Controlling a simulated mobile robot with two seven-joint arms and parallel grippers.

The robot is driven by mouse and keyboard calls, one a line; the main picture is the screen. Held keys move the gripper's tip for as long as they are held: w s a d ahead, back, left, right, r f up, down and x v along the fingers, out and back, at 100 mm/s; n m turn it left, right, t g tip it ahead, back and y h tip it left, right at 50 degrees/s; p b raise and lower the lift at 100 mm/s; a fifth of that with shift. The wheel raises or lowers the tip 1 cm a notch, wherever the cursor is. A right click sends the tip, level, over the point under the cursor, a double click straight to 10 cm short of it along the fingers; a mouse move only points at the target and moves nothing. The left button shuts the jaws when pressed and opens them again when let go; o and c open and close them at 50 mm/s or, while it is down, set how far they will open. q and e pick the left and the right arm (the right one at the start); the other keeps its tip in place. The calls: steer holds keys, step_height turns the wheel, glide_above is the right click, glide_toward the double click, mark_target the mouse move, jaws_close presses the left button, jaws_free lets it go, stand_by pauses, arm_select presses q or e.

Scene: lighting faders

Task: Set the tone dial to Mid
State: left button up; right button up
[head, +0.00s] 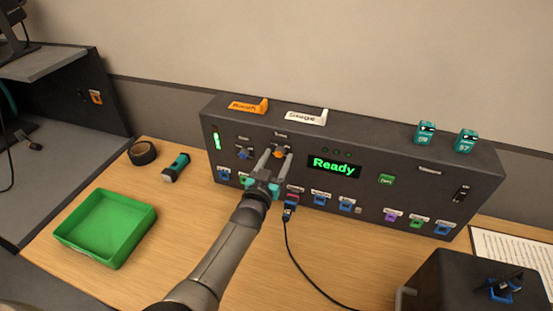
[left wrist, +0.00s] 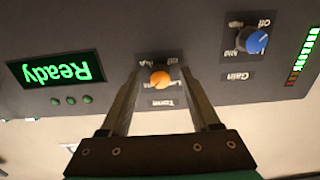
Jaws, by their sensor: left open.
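The tone dial (head: 279,153) is a small orange knob on the front of the dark console (head: 400,178). In the left wrist view, which is upside down, the dial (left wrist: 160,79) sits above the word "Tone". The small marks around it are partly hidden, and I cannot read its setting. My left gripper (head: 277,154) is open, with its fingers reaching to the panel on either side of the dial. In the left wrist view the fingertips (left wrist: 159,72) straddle the knob with gaps on both sides. My right gripper is not in view.
A blue gain dial (left wrist: 257,41) sits beside the tone dial. A green "Ready" display (head: 333,166) is on the other side. Coloured plugs line the console's lower edge, with a black cable (head: 297,255) below. A green tray (head: 106,228) stands at the left.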

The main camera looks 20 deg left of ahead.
arm_select(q)
steer(key=s+p, duration=0.1)
steer(key=s, duration=1.4)
steer(key=shift+a+p, duration=0.25)
steer(key=shift+p, duration=0.15)
steer(key=shift+s, duration=0.1)
